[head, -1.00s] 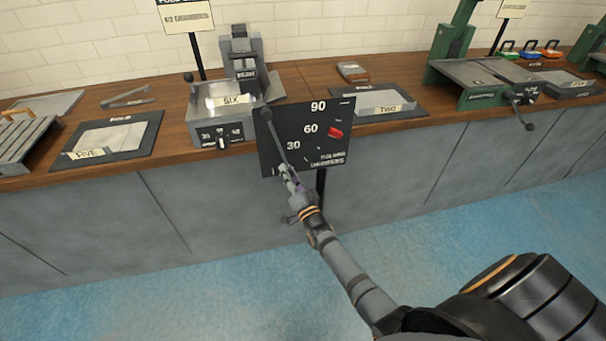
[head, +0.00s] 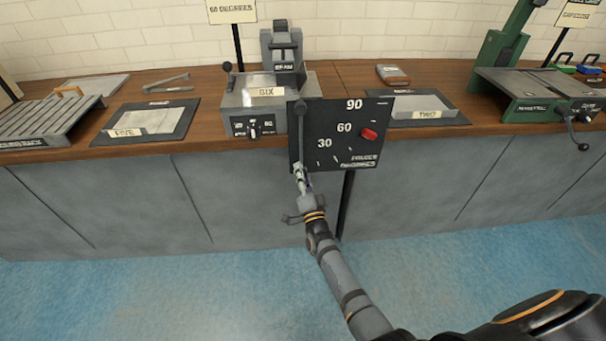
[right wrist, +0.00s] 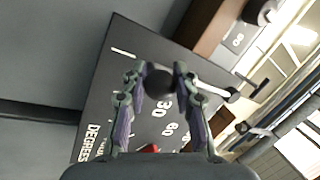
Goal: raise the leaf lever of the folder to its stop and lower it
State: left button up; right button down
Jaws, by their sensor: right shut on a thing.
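The grey folder (head: 265,120) labelled SIX stands on the bench in the head view. A black angle board (head: 330,160) marked 30, 60 and 90, with a red marker (head: 369,134), is at its right front. In the right wrist view the lever's dark knob (right wrist: 158,82) sits between the fingertips. My left gripper is out of view.
A dark mat (head: 150,122) labelled FIVE lies left of the folder, and a plate (head: 420,108) labelled TWO lies right. A green machine (head: 535,95) stands further right. The blue floor (head: 190,290) before the bench is clear.

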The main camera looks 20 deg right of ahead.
jog(key=c, duration=1.4)
grip_release()
jog(key=shift+a+f, duration=0.1)
jog(key=o, duration=0.4)
jog(key=shift+a, duration=0.15)
jog(key=shift+s+f, duration=0.1)
jog(key=shift+s, duration=0.25)
jog(key=v, duration=1.1)
jog(key=shift+s, duration=0.2)
